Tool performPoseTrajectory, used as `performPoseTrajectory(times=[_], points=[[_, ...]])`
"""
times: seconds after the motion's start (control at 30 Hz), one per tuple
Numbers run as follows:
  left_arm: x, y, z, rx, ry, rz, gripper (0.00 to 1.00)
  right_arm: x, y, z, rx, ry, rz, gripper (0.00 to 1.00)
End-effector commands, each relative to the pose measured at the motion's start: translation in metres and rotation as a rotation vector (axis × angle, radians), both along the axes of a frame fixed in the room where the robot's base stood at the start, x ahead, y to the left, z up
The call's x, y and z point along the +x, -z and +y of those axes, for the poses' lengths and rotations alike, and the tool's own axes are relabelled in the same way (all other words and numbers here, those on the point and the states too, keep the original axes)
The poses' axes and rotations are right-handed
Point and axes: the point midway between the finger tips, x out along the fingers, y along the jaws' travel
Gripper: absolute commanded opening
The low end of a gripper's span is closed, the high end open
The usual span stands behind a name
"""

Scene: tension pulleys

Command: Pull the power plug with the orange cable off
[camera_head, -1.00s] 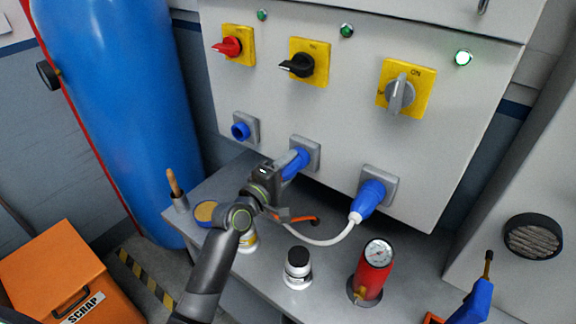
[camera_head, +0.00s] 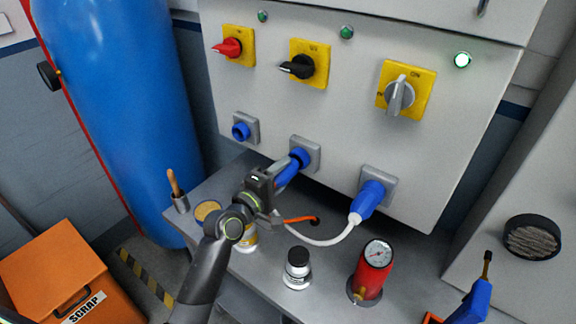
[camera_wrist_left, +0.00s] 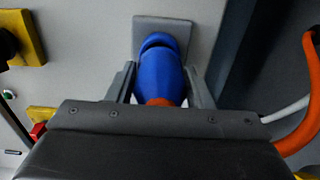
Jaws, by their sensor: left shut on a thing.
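My left gripper (camera_head: 277,180) is shut on the blue power plug (camera_head: 287,173) in front of the middle socket (camera_head: 302,156). In the left wrist view the plug (camera_wrist_left: 160,72) sits between the two fingers, with orange at its rear end. The plug looks drawn back a little from the socket's blue collar, still in line with it; whether its tip is fully clear I cannot tell. The orange cable (camera_head: 300,219) shows on the bench behind the gripper and at the right of the left wrist view (camera_wrist_left: 308,105). My right gripper is not in view.
A second blue plug (camera_head: 367,199) with a white cable (camera_head: 322,242) sits in the right socket; the left socket (camera_head: 241,130) is empty. Rotary switches (camera_head: 398,94) are above.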

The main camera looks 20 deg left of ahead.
Motion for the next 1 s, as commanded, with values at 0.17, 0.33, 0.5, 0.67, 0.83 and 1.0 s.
performPoseTrajectory(times=[0.17, 0.33, 0.5, 0.67, 0.83, 1.0], points=[[-0.007, -0.001, 0.002, 0.000, 0.000, -0.001, 0.10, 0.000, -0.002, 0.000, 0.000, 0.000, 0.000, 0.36], [-0.013, -0.001, 0.005, 0.000, 0.000, -0.001, 0.10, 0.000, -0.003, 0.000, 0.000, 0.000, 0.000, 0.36], [-0.020, -0.001, 0.007, 0.000, -0.001, -0.001, 0.10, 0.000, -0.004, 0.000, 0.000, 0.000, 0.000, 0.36], [-0.026, -0.001, 0.009, -0.001, 0.000, -0.001, 0.10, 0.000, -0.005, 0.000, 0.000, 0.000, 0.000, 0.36], [-0.032, -0.001, 0.011, -0.001, 0.000, -0.002, 0.10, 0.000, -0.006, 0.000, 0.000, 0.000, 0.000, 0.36], [-0.034, -0.001, 0.012, -0.001, 0.000, -0.002, 0.10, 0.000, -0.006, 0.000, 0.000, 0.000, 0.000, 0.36]])
